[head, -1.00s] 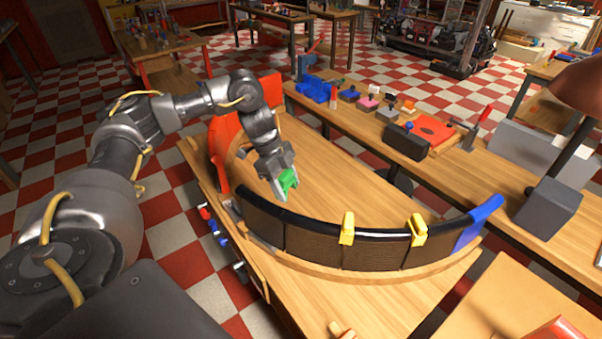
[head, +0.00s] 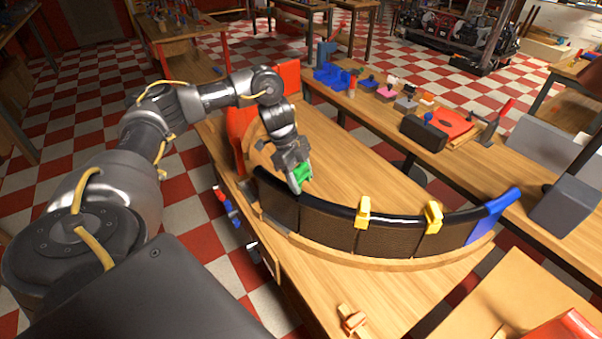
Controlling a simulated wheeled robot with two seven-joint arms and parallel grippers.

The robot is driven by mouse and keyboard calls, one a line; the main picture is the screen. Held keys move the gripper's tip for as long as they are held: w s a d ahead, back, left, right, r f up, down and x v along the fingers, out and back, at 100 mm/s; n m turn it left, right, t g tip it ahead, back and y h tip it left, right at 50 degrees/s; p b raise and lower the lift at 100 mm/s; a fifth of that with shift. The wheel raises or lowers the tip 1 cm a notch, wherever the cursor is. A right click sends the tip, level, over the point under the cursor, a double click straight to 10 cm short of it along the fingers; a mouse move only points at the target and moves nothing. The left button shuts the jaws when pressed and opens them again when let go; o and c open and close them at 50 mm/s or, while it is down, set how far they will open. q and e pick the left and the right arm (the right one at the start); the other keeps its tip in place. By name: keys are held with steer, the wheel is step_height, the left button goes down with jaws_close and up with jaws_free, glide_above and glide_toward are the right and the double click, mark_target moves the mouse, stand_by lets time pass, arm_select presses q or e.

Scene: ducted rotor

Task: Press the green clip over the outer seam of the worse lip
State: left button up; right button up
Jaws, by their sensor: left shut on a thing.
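My left gripper (head: 299,184) is shut on the green clip (head: 303,173). It holds the clip at the left part of the curved duct wall, near its dark top lip (head: 328,211). I cannot tell whether the clip touches the lip. The wall is made of dark brown panels (head: 326,228) with seams between them. Two yellow clips sit over the lip, one near the middle (head: 363,213) and one further right (head: 432,217). A blue piece (head: 491,217) covers the right end of the wall. My right gripper is not in view.
The wall stands on a wooden workbench (head: 335,150) with an orange-red part (head: 240,135) behind my left arm. A back bench holds blue bins (head: 331,77), a dark box (head: 423,133) and a red board (head: 452,122). A small wooden piece (head: 352,320) lies at the front.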

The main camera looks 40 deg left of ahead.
mark_target(303, 193)
arm_select(q)
steer(key=shift+f+b, duration=0.3)
steer(key=shift+f, duration=0.65)
steer(key=shift+f+b, duration=0.3)
steer(key=shift+f, duration=0.35)
steer(key=shift+f+b, duration=0.4)
steer(key=shift+f, duration=0.8)
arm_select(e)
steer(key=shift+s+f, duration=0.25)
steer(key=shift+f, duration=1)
arm_select(q)
steer(key=shift+f, duration=0.3)
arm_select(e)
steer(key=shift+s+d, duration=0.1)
arm_select(q)
steer(key=o, duration=1)
steer(key=shift+o, duration=0.2)
steer(key=shift+r, duration=0.1)
